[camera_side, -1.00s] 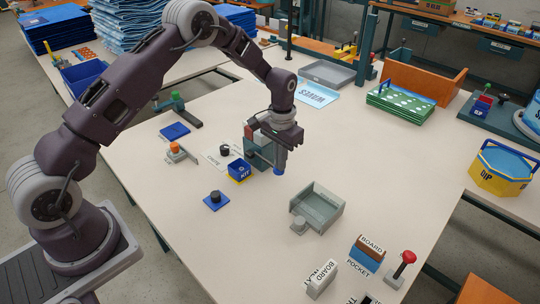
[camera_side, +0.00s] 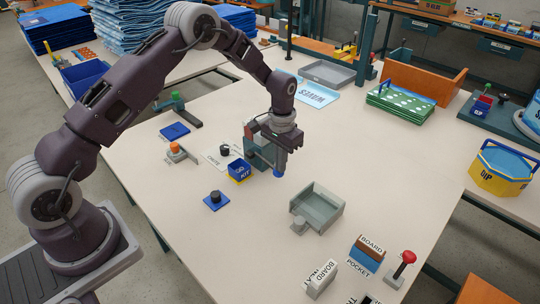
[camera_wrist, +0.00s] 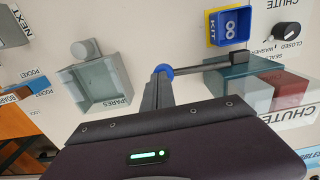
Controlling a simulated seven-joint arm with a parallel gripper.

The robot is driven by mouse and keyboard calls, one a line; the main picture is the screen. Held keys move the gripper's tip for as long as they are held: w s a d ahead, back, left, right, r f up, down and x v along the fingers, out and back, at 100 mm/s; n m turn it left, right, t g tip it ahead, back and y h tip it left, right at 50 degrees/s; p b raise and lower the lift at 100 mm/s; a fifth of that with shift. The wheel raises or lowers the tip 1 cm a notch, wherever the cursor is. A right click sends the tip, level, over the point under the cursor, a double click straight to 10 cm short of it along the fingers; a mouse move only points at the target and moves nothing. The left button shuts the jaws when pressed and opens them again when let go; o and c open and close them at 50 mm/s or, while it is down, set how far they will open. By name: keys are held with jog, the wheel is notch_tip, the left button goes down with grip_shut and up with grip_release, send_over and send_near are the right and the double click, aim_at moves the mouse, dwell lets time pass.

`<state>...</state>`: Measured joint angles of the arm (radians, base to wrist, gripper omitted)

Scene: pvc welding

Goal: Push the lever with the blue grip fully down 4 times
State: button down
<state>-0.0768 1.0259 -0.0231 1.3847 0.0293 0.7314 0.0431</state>
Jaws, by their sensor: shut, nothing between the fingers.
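The lever with the blue grip (camera_side: 278,173) juts from the chute fixture (camera_side: 262,153). In the wrist view the blue grip (camera_wrist: 163,69) is at the end of a thin grey rod running left from a dark block (camera_wrist: 238,57). My gripper (camera_side: 280,164) points down with its fingers shut and empty, right at the blue grip. In the wrist view my fingertips (camera_wrist: 161,80) overlap the grip and hide part of it; contact looks likely. The grip is low, near the table in the side view; whether it is at its bottom stop I cannot tell.
A blue kit bin (camera_side: 240,170) stands close to the left of the lever. A grey spares tray (camera_side: 318,208) is at the front right. A black knob on a blue plate (camera_side: 215,200) sits at the front left. The table right of the lever is clear.

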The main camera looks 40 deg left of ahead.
notch_tip(320, 180, up, 7)
dwell(0.8)
jog(key=shift+r, duration=0.1)
notch_tip(320, 180, up, 5)
jog(key=shift+f, duration=3.05)
jog(key=shift+f, duration=0.1)
jog(key=shift+f, duration=3.55)
notch_tip(320, 180, up, 8)
jog(key=shift+r, duration=0.2)
